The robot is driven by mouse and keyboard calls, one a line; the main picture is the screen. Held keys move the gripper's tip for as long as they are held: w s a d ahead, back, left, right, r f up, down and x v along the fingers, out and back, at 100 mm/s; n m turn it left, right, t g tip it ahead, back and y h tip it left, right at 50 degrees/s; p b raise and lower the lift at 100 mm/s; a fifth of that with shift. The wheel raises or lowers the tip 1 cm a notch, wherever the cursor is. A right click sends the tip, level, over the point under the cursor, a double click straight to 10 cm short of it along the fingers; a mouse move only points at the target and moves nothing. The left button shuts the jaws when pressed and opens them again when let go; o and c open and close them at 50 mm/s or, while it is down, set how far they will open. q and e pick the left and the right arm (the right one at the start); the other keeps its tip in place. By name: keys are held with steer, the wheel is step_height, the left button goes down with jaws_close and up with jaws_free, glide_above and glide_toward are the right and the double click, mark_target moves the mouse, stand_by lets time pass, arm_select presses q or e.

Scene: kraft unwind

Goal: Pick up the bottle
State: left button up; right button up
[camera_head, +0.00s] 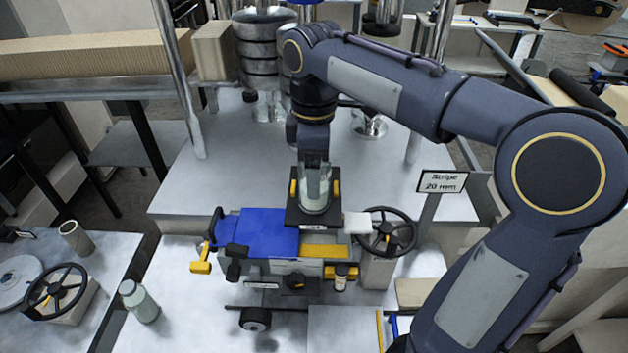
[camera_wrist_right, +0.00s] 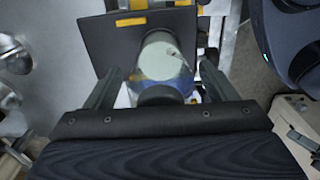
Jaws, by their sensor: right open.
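A clear, pale bottle (camera_head: 315,193) stands on a black plate with yellow side pieces (camera_head: 294,213) at the middle of the machine. My right gripper (camera_head: 314,168) comes down over its top. In the right wrist view the bottle (camera_wrist_right: 163,58) lies between the two spread fingers of the right gripper (camera_wrist_right: 158,78), with a visible gap on each side. A dark round part, perhaps its cap, faces the camera. My left gripper is not in view.
A blue cover (camera_head: 256,233) lies left of the plate. A black handwheel (camera_head: 384,232) and a sign reading "Stripe 20 mm" (camera_head: 443,182) stand to the right. Another handwheel (camera_head: 55,290) and a cardboard tube (camera_head: 76,238) are on the left table.

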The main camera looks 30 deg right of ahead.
steer(key=shift+f, duration=0.6)
steer(key=shift+r, duration=0.1)
steer(key=c, duration=1.4)
